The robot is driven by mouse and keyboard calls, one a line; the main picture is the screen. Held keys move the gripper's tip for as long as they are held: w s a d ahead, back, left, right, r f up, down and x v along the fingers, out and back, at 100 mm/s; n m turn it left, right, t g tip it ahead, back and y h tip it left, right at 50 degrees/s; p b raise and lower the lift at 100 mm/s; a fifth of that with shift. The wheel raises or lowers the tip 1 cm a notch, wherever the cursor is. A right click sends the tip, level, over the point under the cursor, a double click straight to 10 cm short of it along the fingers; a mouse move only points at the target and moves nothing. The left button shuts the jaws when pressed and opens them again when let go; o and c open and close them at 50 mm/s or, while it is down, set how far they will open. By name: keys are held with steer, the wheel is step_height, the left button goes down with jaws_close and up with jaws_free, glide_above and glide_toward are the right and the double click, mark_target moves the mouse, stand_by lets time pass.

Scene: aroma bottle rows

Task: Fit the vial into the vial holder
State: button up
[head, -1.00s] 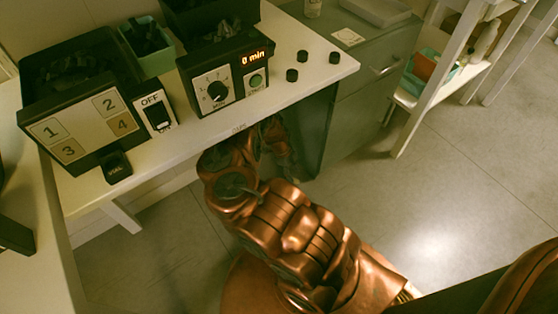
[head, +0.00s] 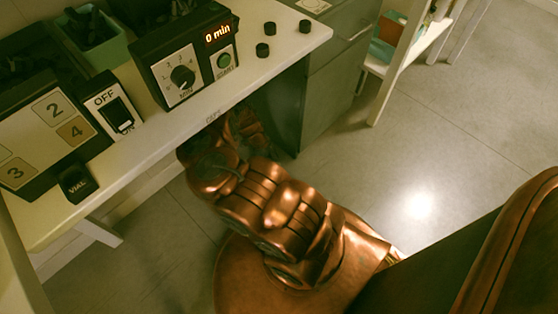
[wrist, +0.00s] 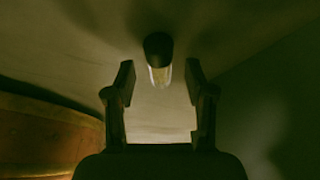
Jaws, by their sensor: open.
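A vial (wrist: 159,62) with a dark cap and a pale, amber-tinted body shows in the wrist view, just beyond and between the fingertips. My gripper (wrist: 160,82) is open, with one dark finger on each side, and the vial appears untouched. The surface behind the vial is too dim to identify. In the head view, a small black block labelled VIAL (head: 77,184), seemingly the vial holder, sits at the bench's front edge. The vial does not show in the head view. There my arm reaches to the bench's front edge, and its end is partly hidden.
The white bench (head: 150,142) holds a numbered panel box (head: 45,135), an OFF/ON switch (head: 112,104) and a timer box (head: 190,75) reading 0 min. Several black caps (head: 269,28) stand at its right. A grey cabinet (head: 325,95) is beside my arm. Floor (head: 440,120) is clear at right.

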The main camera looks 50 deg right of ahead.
steer(key=shift+s+f, duration=0.1)
steer(key=shift+f, duration=0.2)
jaws_close()
steer(key=shift+r, duration=0.15)
